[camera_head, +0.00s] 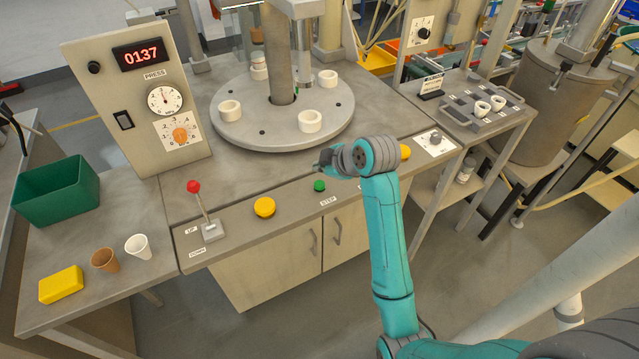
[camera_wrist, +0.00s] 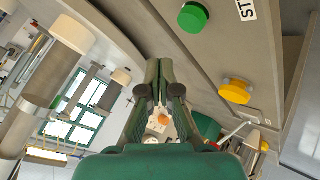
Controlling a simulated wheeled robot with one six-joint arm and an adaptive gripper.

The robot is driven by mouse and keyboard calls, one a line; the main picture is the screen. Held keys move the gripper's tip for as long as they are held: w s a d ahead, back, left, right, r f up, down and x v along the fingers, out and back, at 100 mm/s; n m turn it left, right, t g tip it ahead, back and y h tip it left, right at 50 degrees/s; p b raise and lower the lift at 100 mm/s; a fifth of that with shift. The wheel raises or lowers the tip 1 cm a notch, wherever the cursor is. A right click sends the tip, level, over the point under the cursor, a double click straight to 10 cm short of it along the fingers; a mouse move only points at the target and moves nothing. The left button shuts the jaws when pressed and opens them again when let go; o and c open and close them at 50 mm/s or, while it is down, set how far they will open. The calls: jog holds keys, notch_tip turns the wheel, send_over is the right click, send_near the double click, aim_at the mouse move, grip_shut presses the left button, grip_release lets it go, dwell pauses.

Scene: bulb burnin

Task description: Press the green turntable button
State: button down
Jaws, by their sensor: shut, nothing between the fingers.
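The green button (camera_head: 319,186) sits on the sloped front panel, just above the STEP label, in the head view. In the wrist view the green button (camera_wrist: 193,17) is at the top, to the right of the fingers. My gripper (camera_head: 323,165) is shut and empty. In the head view it appears just above the button in the picture, reaching in from the right and pointing left; it looks apart from the button. In the wrist view my gripper (camera_wrist: 165,65) shows its fingers together. The turntable (camera_head: 270,138) stands behind, with several white rings on it.
A yellow button (camera_head: 264,207) lies left of the green one; it also shows in the wrist view (camera_wrist: 235,91). A red-knobbed lever (camera_head: 194,187) stands farther left. The press panel (camera_head: 95,75) rises at the back left.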

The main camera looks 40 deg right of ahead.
jog(key=shift+r, duration=0.9)
